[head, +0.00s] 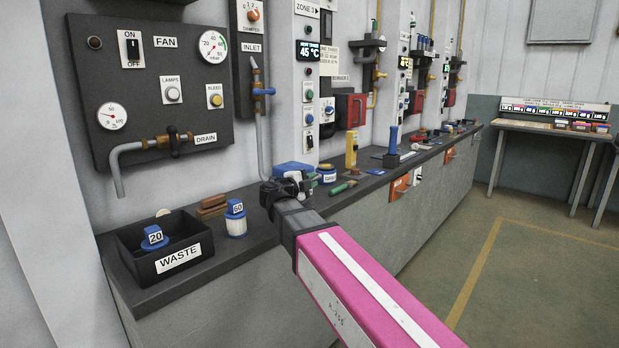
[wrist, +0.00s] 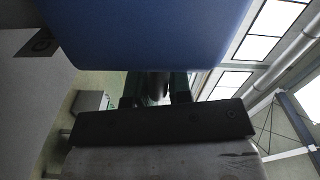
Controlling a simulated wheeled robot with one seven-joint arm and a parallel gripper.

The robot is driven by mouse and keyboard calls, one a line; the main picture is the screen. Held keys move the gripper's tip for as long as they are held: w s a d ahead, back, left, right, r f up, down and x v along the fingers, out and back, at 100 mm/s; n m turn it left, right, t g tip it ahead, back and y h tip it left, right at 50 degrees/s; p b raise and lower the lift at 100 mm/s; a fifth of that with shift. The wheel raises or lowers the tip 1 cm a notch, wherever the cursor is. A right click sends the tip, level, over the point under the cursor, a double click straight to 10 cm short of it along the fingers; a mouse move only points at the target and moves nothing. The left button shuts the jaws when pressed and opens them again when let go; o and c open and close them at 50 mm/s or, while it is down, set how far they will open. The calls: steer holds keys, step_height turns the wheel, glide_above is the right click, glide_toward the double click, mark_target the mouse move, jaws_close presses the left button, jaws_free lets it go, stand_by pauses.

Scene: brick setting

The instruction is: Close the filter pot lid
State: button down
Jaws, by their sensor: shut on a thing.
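My gripper (head: 285,188) is over the bench top, beside a low blue piece (head: 293,170) that looks like the filter pot lid. Most of the pot is hidden behind my gripper in the head view. In the wrist view a broad blue surface (wrist: 150,30) fills the top, very close to the camera. My fingers (wrist: 157,92) are shut on a small grey rounded part just below it, seemingly the lid's grip. The lid's exact angle and whether it touches the pot's rim cannot be told.
A black waste bin (head: 180,262) holding a blue piece marked 20 stands left, with a blue-capped pot marked 60 (head: 235,220) and brown blocks (head: 211,207). A labelled can (head: 328,175) and a green-handled tool (head: 340,188) lie right. A pipe (head: 263,140) rises behind.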

steer(key=shift+a+f, duration=0.1)
steer(key=shift+f, duration=0.25)
steer(key=c, duration=1.1)
jaws_free()
steer(key=shift+w, duration=0.1)
steer(key=shift+r, duration=0.1)
steer(key=shift+r, duration=0.5)
steer(key=r, duration=0.3)
steer(key=shift+s+a+r, duration=0.2)
steer(key=shift+s+a, duration=0.1)
steer(key=shift+s, duration=0.05)
steer(key=shift+s+a+r, duration=1.05)
steer(key=shift+s+a, duration=0.2)
steer(key=shift+s, duration=0.05)
steer(key=shift+s+a+r, duration=1.1)
steer(key=shift+s+a, duration=0.15)
steer(key=shift+s, duration=0.1)
steer(key=shift+s+a+r, duration=1.05)
steer(key=shift+s+a, duration=0.2)
steer(key=shift+s, duration=0.05)
